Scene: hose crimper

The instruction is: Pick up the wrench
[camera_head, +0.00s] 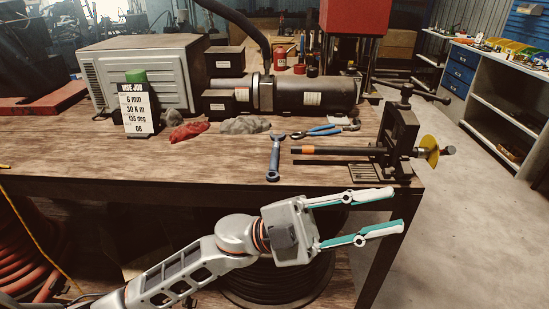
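The wrench (275,160) is blue-grey with a metal head. It lies on the wooden workbench (90,165) near the front edge, its head pointing away from me. My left gripper (394,210) is in front of the bench's front edge, to the right of and nearer than the wrench. Its two fingers are spread apart and point right, with nothing between them. It does not touch the wrench. My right gripper does not show.
A vise (400,135) holding a dark rod with an orange band stands right of the wrench. Blue-handled pliers (325,131), grey and red rags (189,131), and a job sign (136,108) lie or stand behind it. The bench around the wrench is mostly clear.

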